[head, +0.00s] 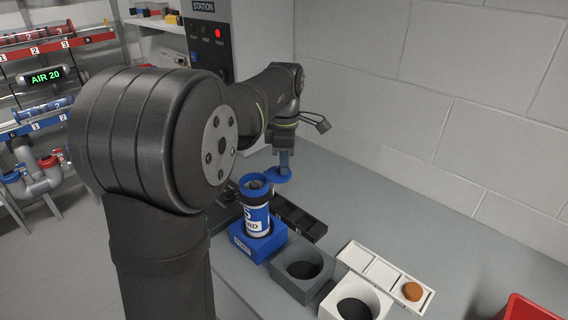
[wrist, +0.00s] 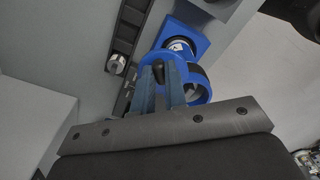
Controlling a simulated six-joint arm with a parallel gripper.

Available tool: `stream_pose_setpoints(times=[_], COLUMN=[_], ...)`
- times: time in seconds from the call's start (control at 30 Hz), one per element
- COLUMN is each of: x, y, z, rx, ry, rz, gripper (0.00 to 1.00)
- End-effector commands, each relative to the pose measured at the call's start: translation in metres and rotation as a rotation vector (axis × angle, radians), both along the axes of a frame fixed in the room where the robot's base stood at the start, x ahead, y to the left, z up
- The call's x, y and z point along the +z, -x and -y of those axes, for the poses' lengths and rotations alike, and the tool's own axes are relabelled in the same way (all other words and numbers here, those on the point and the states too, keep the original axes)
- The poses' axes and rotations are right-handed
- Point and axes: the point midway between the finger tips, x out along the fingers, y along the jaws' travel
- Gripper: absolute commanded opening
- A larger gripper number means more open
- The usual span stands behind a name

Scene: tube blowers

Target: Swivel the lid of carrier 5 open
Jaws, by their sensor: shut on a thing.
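Carrier 5 (head: 257,217) is a blue and white tube with a label. It stands upright in a blue holder (head: 262,243). Its blue lid (head: 277,176) sits off to the right of its top rim in the head view, and the mouth looks at least partly uncovered. In the wrist view the carrier's blue ring (wrist: 203,94) shows a dark opening, with the lid (wrist: 149,61) beside it. My gripper (head: 285,166) is over the lid. In the wrist view its fingers (wrist: 170,82) are shut on the lid's dark knob (wrist: 170,70).
A grey holder (head: 303,272) and a white holder (head: 356,302) stand in front of carrier 5. A white tray (head: 385,274) holds an orange disc (head: 412,291). A black slotted tray (head: 300,218) lies behind the carrier. A red bin (head: 531,308) is at lower right.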

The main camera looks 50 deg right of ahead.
Motion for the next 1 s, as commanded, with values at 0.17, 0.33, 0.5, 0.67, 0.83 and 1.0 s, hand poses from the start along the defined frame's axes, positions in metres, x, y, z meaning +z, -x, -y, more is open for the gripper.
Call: stream_pose_setpoints(times=[0.17, 0.33, 0.5, 0.67, 0.83, 1.0], x=[-0.0002, -0.0001, -0.0001, -0.0001, -0.0001, 0.0022], y=[-0.0011, -0.0013, -0.0013, -0.0012, -0.0011, -0.0012], z=[0.0008, 0.0009, 0.0009, 0.0008, 0.0009, 0.0011], rx=[0.025, 0.029, 0.029, 0.029, 0.028, 0.028], ry=[0.000, 0.000, 0.000, 0.000, 0.000, 0.001], rz=[0.000, 0.000, 0.000, 0.000, 0.000, 0.001], gripper=[0.00, 0.00, 0.00, 0.32, 0.35, 0.35])
